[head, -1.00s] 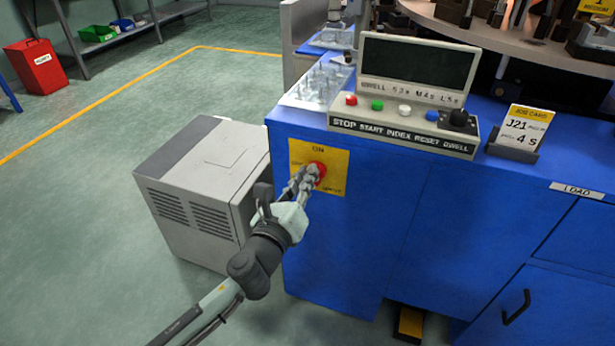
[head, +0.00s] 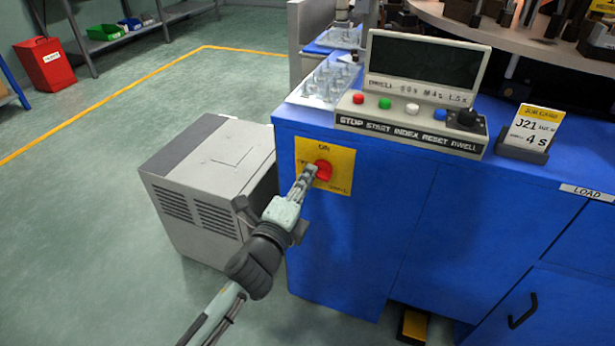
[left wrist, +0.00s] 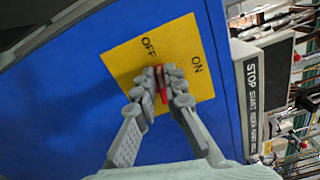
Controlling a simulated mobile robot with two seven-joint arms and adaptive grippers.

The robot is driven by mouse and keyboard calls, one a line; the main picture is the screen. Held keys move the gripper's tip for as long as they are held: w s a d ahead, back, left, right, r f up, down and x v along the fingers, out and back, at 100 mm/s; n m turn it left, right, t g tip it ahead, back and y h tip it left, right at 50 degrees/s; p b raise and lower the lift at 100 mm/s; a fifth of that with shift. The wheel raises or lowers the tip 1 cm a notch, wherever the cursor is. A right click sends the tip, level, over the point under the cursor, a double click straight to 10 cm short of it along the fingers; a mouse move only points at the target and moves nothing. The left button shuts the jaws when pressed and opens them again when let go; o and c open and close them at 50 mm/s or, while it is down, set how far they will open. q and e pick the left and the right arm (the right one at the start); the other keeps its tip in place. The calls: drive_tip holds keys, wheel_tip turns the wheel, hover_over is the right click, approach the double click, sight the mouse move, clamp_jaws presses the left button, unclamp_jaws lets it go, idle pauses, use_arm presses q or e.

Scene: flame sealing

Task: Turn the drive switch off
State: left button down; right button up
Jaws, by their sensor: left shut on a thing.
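The drive switch (head: 323,171) is a red rotary knob on a yellow plate (head: 341,160) on the blue cabinet's front. The plate reads ON at the top; its other labels are small in the head view. In the left wrist view, the plate (left wrist: 197,42) shows OFF and ON, and the red knob (left wrist: 162,90) sits between my fingers, its handle pointing near OFF. My left gripper (head: 311,176) is shut on the knob, with a finger on either side; it also shows in the left wrist view (left wrist: 163,92). The fingers partly hide the knob. My right gripper is not in view.
A control panel (head: 410,131) with several buttons and a dark screen stands on the blue cabinet (head: 370,235). A grey vented box (head: 205,165) stands on the floor close to my left arm. A job card (head: 529,128) stands at the right. Open floor lies left.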

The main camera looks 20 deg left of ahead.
use_arm(q)
drive_tip(key=shift+a+f+n, duration=0.1)
drive_tip(key=shift+n, duration=1.1)
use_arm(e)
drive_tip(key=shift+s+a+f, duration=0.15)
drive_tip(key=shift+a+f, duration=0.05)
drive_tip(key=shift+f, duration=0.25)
use_arm(q)
drive_tip(key=c, duration=1.6)
unclamp_jaws()
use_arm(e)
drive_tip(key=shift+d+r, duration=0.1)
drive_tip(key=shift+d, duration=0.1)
